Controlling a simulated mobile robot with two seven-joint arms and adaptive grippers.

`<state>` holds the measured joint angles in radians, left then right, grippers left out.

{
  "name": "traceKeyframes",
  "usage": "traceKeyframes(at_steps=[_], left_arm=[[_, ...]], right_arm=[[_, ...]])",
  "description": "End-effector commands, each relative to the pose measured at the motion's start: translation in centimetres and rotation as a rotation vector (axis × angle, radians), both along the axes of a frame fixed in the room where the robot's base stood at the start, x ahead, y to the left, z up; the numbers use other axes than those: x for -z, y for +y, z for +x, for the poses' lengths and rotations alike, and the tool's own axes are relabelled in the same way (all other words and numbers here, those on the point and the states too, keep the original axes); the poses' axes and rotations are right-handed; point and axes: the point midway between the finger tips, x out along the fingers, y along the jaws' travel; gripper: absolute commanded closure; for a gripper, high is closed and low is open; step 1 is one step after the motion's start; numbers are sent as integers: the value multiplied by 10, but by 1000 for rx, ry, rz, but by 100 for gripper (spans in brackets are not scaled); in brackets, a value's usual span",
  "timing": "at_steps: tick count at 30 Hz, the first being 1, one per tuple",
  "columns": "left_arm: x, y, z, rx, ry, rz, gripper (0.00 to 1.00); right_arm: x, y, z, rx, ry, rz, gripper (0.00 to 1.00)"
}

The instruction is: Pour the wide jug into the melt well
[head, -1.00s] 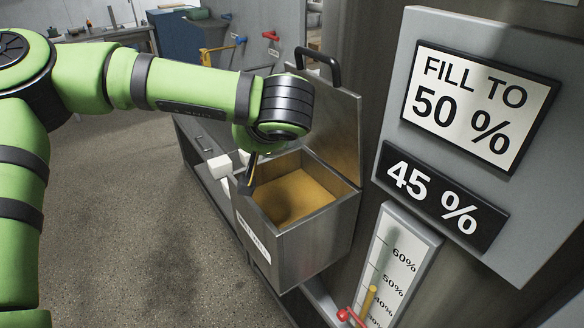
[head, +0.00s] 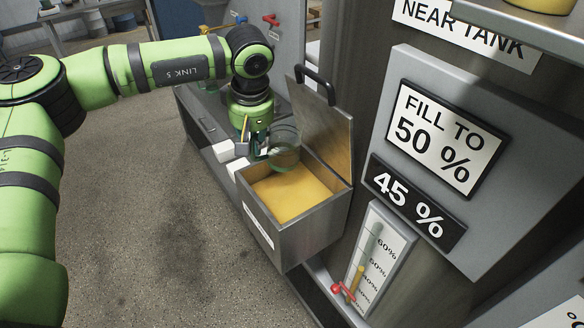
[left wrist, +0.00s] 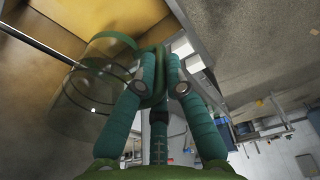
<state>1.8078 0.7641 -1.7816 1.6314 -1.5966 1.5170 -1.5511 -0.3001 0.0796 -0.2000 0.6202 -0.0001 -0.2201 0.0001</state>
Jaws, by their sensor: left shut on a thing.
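The wide jug (head: 285,148) is clear glass with a green rim and handle. My left gripper (head: 262,143) is shut on its handle, at the back left edge of the melt well. The melt well (head: 312,228) is a metal box with its lid open, holding yellow-orange melt. The jug overlaps the well's back corner in the head view, above the melt. In the left wrist view, the teal fingers (left wrist: 155,75) close on the handle and the jug (left wrist: 85,100) shows to their left. I cannot tell how much the jug holds. My right gripper is out of view.
A sign (head: 440,135) reads "FILL TO 50 %" and a display (head: 408,203) reads "45 %". Below is a level gauge (head: 375,262) with a red valve handle (head: 342,291). The well's open lid (head: 322,125) stands at its back right. White blocks (head: 225,150) lie on the bench to the left.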

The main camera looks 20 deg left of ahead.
Motion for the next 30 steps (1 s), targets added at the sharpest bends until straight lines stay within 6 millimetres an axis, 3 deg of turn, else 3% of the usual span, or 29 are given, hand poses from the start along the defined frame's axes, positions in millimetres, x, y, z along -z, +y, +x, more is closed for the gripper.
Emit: traceKeyframes(at_steps=[1,4,14,30], left_arm=[[-5,0,0,-5,36,-37,100],[-1,-2,-1,-8,116,-119,100],[1,-3,-2,1,137,-144,100],[-28,-3,-3,1,137,-143,100]], right_arm=[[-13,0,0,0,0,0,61],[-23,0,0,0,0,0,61],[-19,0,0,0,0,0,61],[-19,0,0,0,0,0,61]])
